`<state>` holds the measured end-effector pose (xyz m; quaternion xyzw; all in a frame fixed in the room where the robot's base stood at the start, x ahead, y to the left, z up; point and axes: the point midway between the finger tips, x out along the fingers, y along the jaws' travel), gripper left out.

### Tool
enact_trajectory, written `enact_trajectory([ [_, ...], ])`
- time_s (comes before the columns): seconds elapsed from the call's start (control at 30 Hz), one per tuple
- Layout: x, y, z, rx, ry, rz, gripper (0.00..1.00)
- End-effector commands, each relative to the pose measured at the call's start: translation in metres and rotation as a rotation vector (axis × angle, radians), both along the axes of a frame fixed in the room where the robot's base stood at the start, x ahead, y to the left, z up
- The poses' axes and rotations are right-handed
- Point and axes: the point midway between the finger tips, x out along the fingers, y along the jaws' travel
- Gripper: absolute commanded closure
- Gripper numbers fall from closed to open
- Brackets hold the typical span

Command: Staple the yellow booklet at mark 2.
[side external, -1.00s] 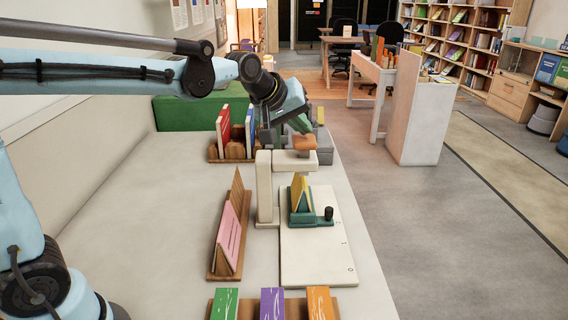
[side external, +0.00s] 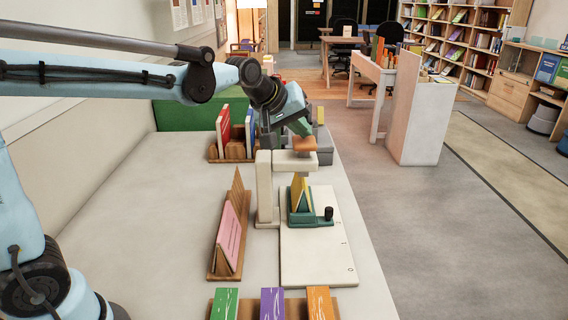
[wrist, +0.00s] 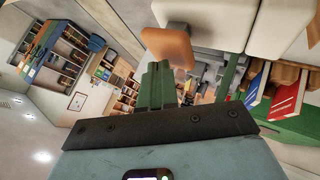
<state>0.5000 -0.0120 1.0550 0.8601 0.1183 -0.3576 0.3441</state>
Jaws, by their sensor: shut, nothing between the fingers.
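The yellow booklet (side external: 301,194) stands tented on a green carriage (side external: 309,218) with a black knob (side external: 328,213). The carriage sits toward the far part of a cream board (side external: 318,262) with marks along its right edge; 1 and 0 can be read nearer me. A cream stapler post (side external: 265,190) stands left of the carriage, its arm (side external: 291,162) reaching over the booklet. An orange-brown pad (side external: 304,144) tops the arm and shows large in the wrist view (wrist: 168,46). My gripper (side external: 305,132) is shut and empty, just above the pad; contact cannot be told. In the wrist view its green fingers (wrist: 157,82) are together.
A pink booklet (side external: 229,238) leans on a wooden stand at left. Green, purple and orange booklets (side external: 272,303) stand in front. A wooden rack (side external: 236,150) with red and blue books stands behind. The table left of the pink booklet is clear.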

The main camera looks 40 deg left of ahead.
Motion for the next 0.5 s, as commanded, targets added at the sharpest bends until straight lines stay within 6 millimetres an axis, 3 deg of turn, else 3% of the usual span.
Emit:
enact_trajectory([
  [0.5,0.0001,-0.0001,-0.0060,0.000,0.001,-0.001,1.00],
])
